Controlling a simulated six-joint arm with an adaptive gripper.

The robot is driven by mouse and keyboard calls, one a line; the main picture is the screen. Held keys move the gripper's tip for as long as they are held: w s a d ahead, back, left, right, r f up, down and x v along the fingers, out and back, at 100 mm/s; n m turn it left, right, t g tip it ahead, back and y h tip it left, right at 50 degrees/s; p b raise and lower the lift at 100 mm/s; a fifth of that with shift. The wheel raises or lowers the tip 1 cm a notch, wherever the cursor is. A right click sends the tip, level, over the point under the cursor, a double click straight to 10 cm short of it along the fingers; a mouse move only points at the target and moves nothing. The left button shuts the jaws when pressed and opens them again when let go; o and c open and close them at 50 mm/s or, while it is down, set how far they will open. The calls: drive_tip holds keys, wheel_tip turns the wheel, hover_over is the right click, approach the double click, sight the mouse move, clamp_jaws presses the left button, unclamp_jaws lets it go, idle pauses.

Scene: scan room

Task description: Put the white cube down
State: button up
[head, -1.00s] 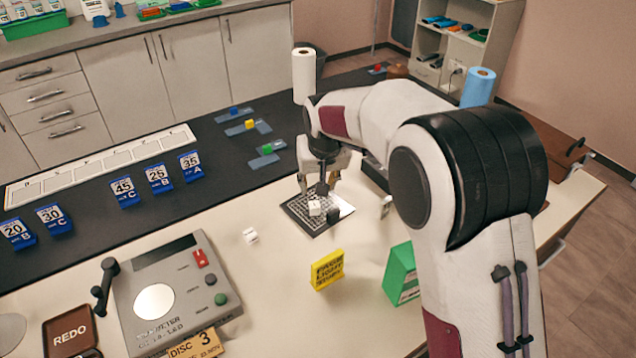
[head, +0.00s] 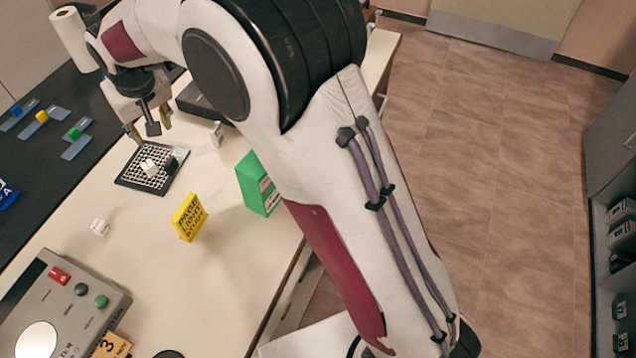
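A white cube (head: 149,167) sits on a black pad with a white grid (head: 132,178), near the table's far left edge. My gripper (head: 148,128) is above the pad's far side, its fingers spread apart with nothing visible between them. The cube is below the fingertips and looks clear of them. A second white cube (head: 100,227) lies on the bare table, nearer the camera.
A yellow sign (head: 188,217) and a green box (head: 257,184) stand on the pale table (head: 150,270). A grey device (head: 62,305) is at lower left. Blue strips with coloured cubes lie on the dark counter (head: 62,105). Open floor (head: 500,150) lies right.

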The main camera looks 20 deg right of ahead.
drive_tip(key=s+d+r+m+t, duration=0.1)
drive_tip(key=s+d+r, duration=0.5)
drive_tip(key=s+d, duration=0.25)
drive_tip(key=s+d+r+m, duration=0.1)
drive_tip(key=s+d+r, duration=0.5)
drive_tip(key=d, duration=0.4)
drive_tip(key=s+d+f+m, duration=0.1)
drive_tip(key=s+d, duration=0.3)
drive_tip(key=s, duration=0.6)
drive_tip(key=s+d+f+m+h, duration=0.1)
drive_tip(key=s+d, duration=0.3)
drive_tip(key=s, duration=0.6)
drive_tip(key=shift+d+f+h, duration=0.3)
drive_tip(key=shift+f, duration=0.35)
drive_tip(key=shift+o, duration=0.5)
drive_tip(key=shift+w, duration=0.1)
